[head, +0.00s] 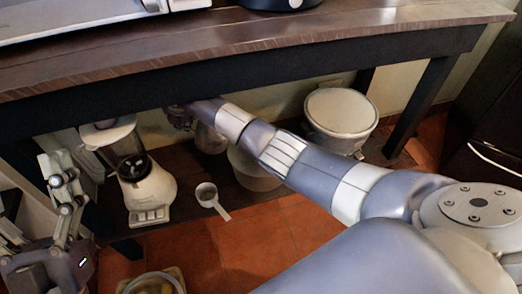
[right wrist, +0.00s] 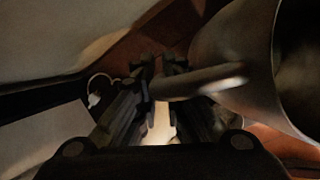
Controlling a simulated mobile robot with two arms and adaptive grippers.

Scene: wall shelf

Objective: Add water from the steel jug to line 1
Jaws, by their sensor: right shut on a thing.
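The steel jug (right wrist: 235,45) fills the right side of the right wrist view, its handle (right wrist: 200,82) running between my right gripper's fingers (right wrist: 160,85). My right gripper is shut on that handle. In the head view my right gripper (head: 180,115) is under the dark tabletop, mostly hidden by its arm and the table edge. A greyish rounded vessel (head: 210,138) beside it there looks like the jug. Its water is not visible. My left gripper (head: 58,165) is at the left, away from the jug; its finger gap is unclear. No line 1 marking is readable.
A white blender (head: 150,190) with a dark clear jar stands on the lower shelf, with a small white handled cup (head: 207,194) beside it. A white pot (head: 340,112) stands farther right. The tabletop (head: 250,45) overhangs the shelf. A bin (head: 155,280) is at the bottom.

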